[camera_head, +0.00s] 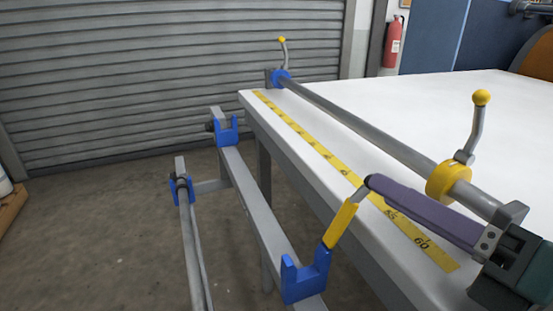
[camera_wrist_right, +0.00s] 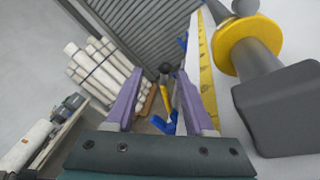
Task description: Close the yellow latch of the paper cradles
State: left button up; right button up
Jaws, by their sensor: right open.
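The yellow latch (camera_head: 341,224) stands tilted up and to the right from the near blue cradle (camera_head: 305,279), with a grey handle at its upper end. It also shows in the right wrist view (camera_wrist_right: 165,97), with a dark ball knob (camera_wrist_right: 165,68) at its end. My right gripper (camera_head: 376,184) has purple fingers and is open. Its tips are at the latch's knob, with the knob between them in the wrist view; contact cannot be told. A second blue cradle (camera_head: 227,133) is farther back on the grey rail. My left gripper is not in view.
A white table (camera_head: 310,110) with a yellow measuring strip (camera_head: 320,150) lies right of the rail. A grey bar (camera_head: 370,130) with a yellow collar (camera_head: 449,181) and yellow-knobbed lever (camera_head: 480,98) runs above it.

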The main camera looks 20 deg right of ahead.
aim_at(362, 186)
jog(key=p+x, duration=0.1)
jog(key=x, duration=0.6)
jog(key=shift+w+f, duration=0.25)
jog(key=shift+f, duration=0.25)
jog(key=shift+a, duration=0.1)
grip_shut()
dwell(0.8)
